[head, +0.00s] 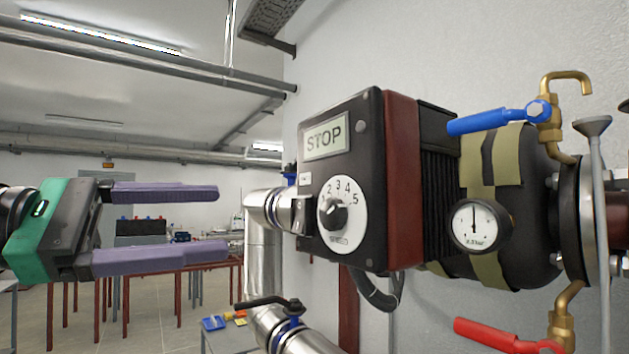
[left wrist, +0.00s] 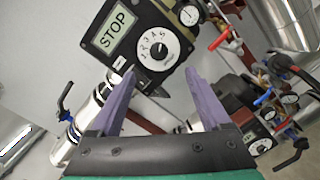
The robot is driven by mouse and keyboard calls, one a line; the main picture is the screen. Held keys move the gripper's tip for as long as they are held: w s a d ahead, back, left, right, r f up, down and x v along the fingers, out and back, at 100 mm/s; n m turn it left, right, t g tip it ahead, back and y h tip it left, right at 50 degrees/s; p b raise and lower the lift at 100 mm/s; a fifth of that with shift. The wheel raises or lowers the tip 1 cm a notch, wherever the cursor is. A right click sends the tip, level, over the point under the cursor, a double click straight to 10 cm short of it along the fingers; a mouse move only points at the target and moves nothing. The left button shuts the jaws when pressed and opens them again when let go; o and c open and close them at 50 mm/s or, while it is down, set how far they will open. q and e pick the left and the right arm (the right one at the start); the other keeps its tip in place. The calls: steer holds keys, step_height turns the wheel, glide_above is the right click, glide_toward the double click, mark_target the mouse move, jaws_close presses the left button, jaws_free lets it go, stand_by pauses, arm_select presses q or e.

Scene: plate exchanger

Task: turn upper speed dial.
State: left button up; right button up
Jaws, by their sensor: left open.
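The upper speed dial (head: 334,214) is a black knob on a round white numbered plate, on the front of a black pump box (head: 384,190) under a STOP display (head: 326,138). It also shows in the left wrist view (left wrist: 159,50), ahead of the fingers and between their lines. My left gripper (head: 224,221) is open and empty, its two purple fingers pointing at the box from the left. The fingertips are apart from the dial. In the left wrist view the gripper (left wrist: 157,78) shows both fingers spread. My right gripper is not in view.
A pressure gauge (head: 480,225), a blue-handled valve (head: 490,121) and a red-handled valve (head: 500,337) lie right of the box. A silver pipe (head: 262,212) runs behind the left fingertips. A second pump unit shows lower in the left wrist view (left wrist: 250,120).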

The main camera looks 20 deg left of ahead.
arm_select(q)
steer(key=s+y, duration=0.1)
steer(key=s, duration=0.1)
steer(key=p, duration=0.3)
glide_toward(326, 215)
steer(key=shift+m+t, duration=0.4)
steer(key=p+x, duration=0.1)
steer(key=x, duration=0.2)
steer(key=p+x, duration=0.2)
steer(key=x, duration=0.2)
steer(key=shift+d, duration=0.4)
steer(key=shift+w+d+f, duration=0.15)
steer(key=shift+w+f, duration=0.05)
steer(key=shift+w, duration=0.25)
steer(key=shift+c, duration=0.2)
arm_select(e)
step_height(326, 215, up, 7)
arm_select(q)
steer(key=shift+s, duration=0.1)
jaws_close()
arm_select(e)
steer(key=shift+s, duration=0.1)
